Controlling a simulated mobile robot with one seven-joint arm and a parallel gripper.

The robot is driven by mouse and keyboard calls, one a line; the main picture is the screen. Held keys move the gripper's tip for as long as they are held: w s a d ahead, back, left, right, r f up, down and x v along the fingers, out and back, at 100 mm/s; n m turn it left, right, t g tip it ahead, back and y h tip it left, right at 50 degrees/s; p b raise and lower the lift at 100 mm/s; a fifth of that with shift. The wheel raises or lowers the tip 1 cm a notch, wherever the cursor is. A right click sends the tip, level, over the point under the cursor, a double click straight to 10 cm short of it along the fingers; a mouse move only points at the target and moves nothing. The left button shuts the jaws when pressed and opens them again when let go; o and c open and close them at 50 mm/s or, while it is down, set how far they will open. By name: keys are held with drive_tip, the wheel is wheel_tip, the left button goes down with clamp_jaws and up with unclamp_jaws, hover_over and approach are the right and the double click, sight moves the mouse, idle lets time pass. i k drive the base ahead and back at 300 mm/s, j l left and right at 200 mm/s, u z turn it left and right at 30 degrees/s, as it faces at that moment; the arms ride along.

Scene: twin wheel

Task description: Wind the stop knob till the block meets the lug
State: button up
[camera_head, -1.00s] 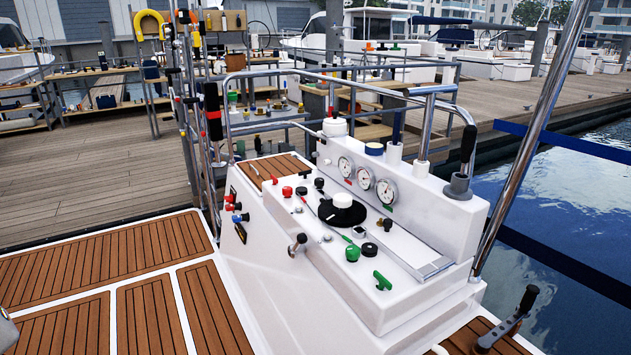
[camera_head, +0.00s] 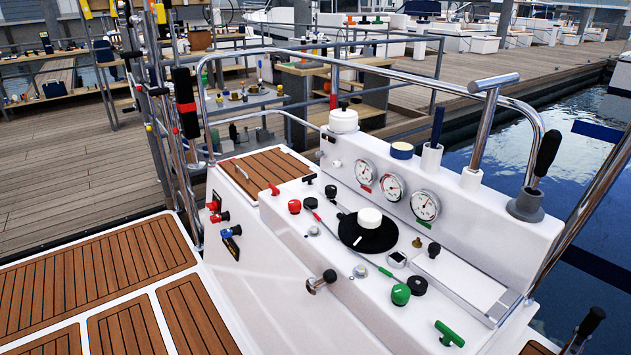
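A white console stands in the middle of the head view. On its sloped top is a black disc (camera_head: 352,240) with a white round knob (camera_head: 369,217) at its upper side. Red (camera_head: 294,206), black (camera_head: 330,191) and green (camera_head: 400,294) knobs sit around the disc. A green T-handle (camera_head: 448,333) is near the front. I cannot tell which knob is the stop knob. The block and the lug are too small to make out. My gripper is not in view.
Three gauges (camera_head: 393,187) are on the console's raised back. A steel rail (camera_head: 400,73) arches behind it. Teak deck (camera_head: 95,270) is open at left; water (camera_head: 580,185) lies at right.

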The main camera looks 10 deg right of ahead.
sight(330, 191)
drive_tip(key=i+j, duration=0.75)
drive_tip(key=i, duration=0.15)
drive_tip(key=i+j, duration=0.75)
drive_tip(key=i, duration=0.15)
drive_tip(key=i+j+z, duration=0.25)
drive_tip(key=i+j, duration=0.5)
